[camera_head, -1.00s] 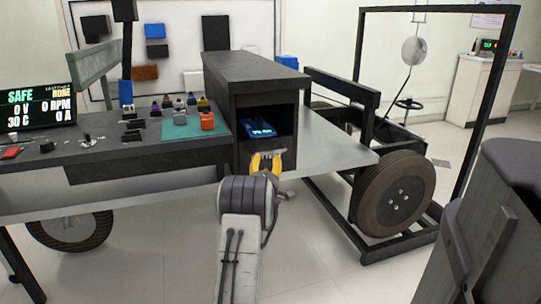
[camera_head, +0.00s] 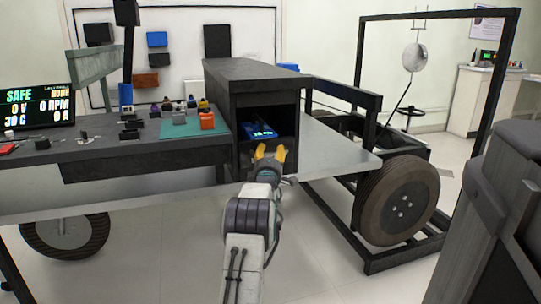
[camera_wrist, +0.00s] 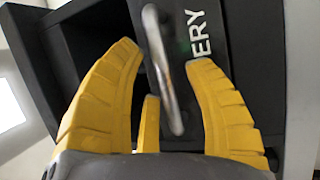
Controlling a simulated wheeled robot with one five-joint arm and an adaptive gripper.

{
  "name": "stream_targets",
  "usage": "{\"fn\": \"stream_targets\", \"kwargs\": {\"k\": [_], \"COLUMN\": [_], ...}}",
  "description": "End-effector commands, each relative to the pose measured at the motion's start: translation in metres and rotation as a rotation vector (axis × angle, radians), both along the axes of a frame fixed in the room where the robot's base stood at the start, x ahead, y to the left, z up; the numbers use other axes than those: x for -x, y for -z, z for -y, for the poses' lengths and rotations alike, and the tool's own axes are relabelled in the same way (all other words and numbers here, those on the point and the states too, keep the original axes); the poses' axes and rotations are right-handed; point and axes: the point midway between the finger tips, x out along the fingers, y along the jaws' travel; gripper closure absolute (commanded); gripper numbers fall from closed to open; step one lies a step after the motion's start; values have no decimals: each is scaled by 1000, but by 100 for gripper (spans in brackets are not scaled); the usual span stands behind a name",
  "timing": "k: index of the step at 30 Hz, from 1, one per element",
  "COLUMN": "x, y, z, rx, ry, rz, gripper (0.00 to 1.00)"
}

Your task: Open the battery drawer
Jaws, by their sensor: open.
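The battery drawer (camera_head: 290,144) is the dark lower front of the black cabinet, below an open bay. Its front looks flush with the cabinet, though my gripper hides much of it in the head view. In the wrist view, the drawer front (camera_wrist: 222,75) carries white letters reading "ERY". A metal bar handle (camera_wrist: 163,70) stands out from it. My gripper (camera_head: 270,153) has yellow fingers and is open. In the wrist view, the gripper (camera_wrist: 165,60) has its fingers spread on both sides of the handle; I cannot tell whether they touch it.
A blue lit device (camera_head: 261,131) sits in the bay above the drawer. The grey bench (camera_head: 335,148) extends to both sides. A green mat (camera_head: 185,129) with small parts lies left of the cabinet. A wheeled frame (camera_head: 398,200) stands at right.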

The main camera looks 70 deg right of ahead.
Motion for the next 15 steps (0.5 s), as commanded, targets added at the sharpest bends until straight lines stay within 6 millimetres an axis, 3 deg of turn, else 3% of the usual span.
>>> {"fn": "stream_targets", "kwargs": {"k": [15], "x": [-1], "y": [-1], "z": [4], "rx": [0], "ry": [0], "rz": [0], "gripper": [51]}}
